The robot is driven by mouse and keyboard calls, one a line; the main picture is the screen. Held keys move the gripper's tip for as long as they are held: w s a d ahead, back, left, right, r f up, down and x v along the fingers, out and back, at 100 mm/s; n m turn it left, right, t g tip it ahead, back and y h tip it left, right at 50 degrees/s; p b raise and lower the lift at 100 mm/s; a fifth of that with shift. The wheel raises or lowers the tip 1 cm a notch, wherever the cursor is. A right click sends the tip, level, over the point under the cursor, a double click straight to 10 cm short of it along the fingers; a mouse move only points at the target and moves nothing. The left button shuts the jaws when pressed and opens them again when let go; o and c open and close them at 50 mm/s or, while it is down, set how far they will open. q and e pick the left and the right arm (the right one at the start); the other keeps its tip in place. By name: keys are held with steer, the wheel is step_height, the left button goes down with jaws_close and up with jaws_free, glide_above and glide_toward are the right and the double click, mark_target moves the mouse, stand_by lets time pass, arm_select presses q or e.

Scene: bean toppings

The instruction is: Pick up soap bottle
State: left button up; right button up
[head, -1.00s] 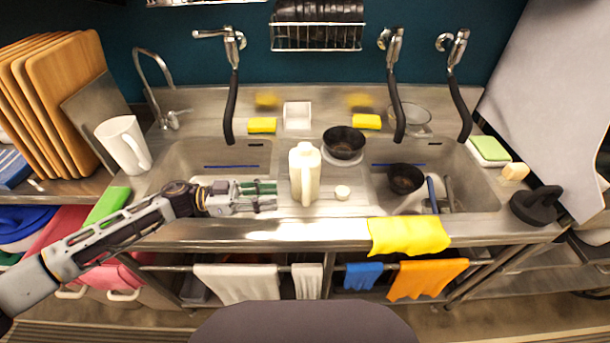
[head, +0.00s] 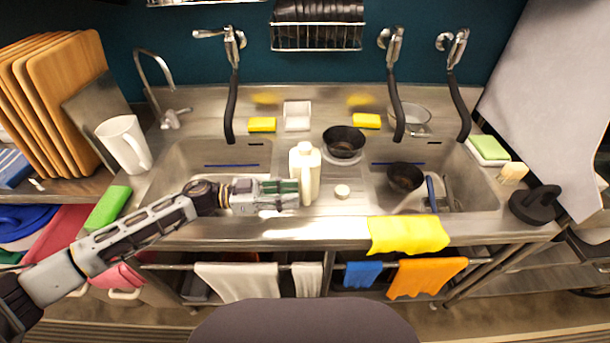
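The soap bottle (head: 308,163) is cream-white with a handle and stands upright on the divider between the two sinks. My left gripper (head: 292,193) is at the bottle's left side, level with its lower half. Its fingers reach the bottle's near left side and handle area. The fingers look spread, with the bottle's edge at their tips; I cannot tell whether they touch it. My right gripper is not in view.
Black bowls stand behind (head: 344,140) and in the right sink (head: 405,177). A yellow cloth (head: 408,235) hangs over the front edge. A white jug (head: 124,143) stands at left.

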mark_target(308, 192)
arm_select(q)
steer(key=shift+w+d+r+p, duration=0.1)
steer(key=shift+d+p, duration=0.05)
steer(key=shift+d, duration=0.55)
steer(key=shift+w+d+r+p, duration=0.1)
steer(key=shift+d+p, duration=0.05)
steer(key=shift+d, duration=0.55)
steer(key=shift+d+f, duration=0.1)
steer(key=shift+d, duration=1)
steer(key=shift+c, duration=0.4)
jaws_close()
